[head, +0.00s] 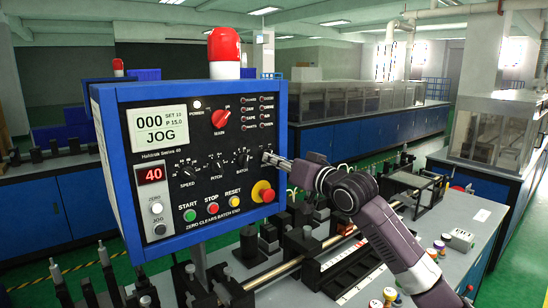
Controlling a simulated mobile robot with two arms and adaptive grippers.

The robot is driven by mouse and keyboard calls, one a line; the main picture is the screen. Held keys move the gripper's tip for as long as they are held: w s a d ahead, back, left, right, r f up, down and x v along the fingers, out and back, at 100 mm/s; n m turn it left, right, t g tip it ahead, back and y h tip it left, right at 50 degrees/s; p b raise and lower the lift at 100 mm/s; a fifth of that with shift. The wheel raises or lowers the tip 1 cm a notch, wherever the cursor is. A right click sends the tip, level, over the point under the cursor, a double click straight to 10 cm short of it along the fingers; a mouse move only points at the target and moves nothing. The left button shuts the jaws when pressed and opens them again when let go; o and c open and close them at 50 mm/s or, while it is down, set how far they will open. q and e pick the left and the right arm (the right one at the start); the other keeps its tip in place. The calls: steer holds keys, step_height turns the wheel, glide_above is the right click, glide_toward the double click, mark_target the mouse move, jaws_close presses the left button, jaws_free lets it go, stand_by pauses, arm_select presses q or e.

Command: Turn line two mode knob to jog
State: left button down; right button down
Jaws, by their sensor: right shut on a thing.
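A control panel with a blue frame (112,190) fills the left centre of the head view. Its screen (154,128) reads "000" and "JOG", with "SET 10" and "P 15.0" in small print. A row of small black knobs crosses its face: speed (187,161), pitch (216,161) and batch (243,160). My right gripper (268,158) is at the right end of this row, shut on the mode knob there. The gripper hides most of that knob, so its pointer cannot be read. My left gripper is not in view.
Just below my gripper is a red emergency button (263,191) on yellow. A red main switch (219,118) sits above the row. Start (190,215), stop and reset buttons lie below. A bench (462,232) with rods and small parts stands behind and right.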

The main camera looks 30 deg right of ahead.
steer(key=shift+m+p, duration=0.45)
steer(key=shift+m, duration=0.65)
steer(key=c, duration=2)
jaws_free()
steer(key=shift+c, duration=0.2)
steer(key=s, duration=1.2)
steer(key=shift+d, duration=0.45)
